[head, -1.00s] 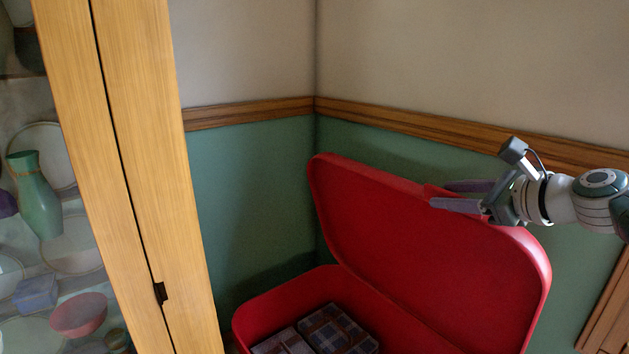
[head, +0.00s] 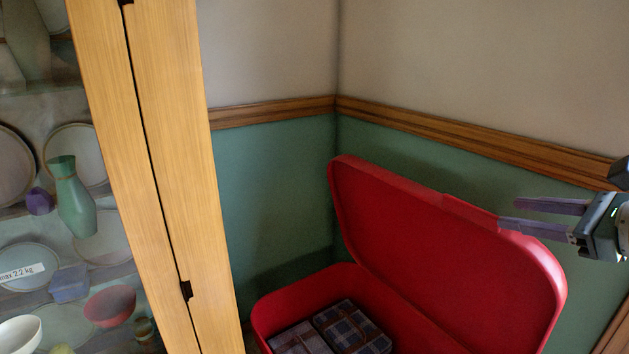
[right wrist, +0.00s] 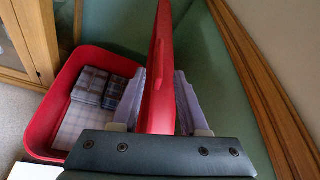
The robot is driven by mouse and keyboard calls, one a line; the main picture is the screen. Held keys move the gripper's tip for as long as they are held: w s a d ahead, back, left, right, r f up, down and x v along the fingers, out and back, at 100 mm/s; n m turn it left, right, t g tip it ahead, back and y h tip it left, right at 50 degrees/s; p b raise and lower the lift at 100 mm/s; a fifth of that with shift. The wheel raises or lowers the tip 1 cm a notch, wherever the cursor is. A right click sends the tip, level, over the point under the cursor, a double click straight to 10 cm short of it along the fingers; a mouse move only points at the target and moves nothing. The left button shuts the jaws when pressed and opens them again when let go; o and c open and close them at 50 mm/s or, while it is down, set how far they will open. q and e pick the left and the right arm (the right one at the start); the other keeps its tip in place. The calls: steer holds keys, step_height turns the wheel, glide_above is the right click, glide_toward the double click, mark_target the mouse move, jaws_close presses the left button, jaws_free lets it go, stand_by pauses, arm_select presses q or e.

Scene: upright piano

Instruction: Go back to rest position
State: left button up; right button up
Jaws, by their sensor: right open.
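My right gripper (head: 508,214) is open at the right of the head view, at the top edge of a raised red lid (head: 440,250). In the right wrist view the lid (right wrist: 158,70) stands edge-on between the two spread fingers. I cannot tell whether either finger touches it. The lid belongs to an open red case (head: 275,312) on the floor in the corner, tilted up near the wall. Folded plaid cloths (head: 352,328) lie in the case; they also show in the right wrist view (right wrist: 90,85). My left gripper is not in view.
A wooden-framed glass cabinet (head: 165,150) with vases, bowls and plates stands at the left. Green and beige walls with a wooden rail (head: 480,143) close in behind the lid and gripper. Open air lies above the case.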

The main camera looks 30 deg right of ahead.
steer(key=s+a+r+n+g+y+p, duration=0.2)
steer(key=a+n+p, duration=0.2)
steer(key=a+n, duration=0.25)
steer(key=s+a+r+n+g+y+p, duration=0.1)
steer(key=s+a+n+g+p, duration=0.15)
steer(key=a+n+p, duration=0.45)
steer(key=s+a+r+n+g+y+p, duration=0.1)
steer(key=a+r+n+g+y+p, duration=0.15)
steer(key=a+n, duration=0.45)
steer(key=s+a+r+n+g+h+p, duration=0.3)
steer(key=s+a+r+n+p, duration=0.45)
steer(key=a+n, duration=0.2)
step_height(320, 180, up, 42)
steer(key=s+n+h+p, duration=0.1)
steer(key=n+p, duration=0.2)
steer(key=p, duration=3.6)
steer(key=shift+s+d+n+p, duration=0.2)
steer(key=shift+d+n+p, duration=0.05)
steer(key=shift+n+p, duration=0.15)
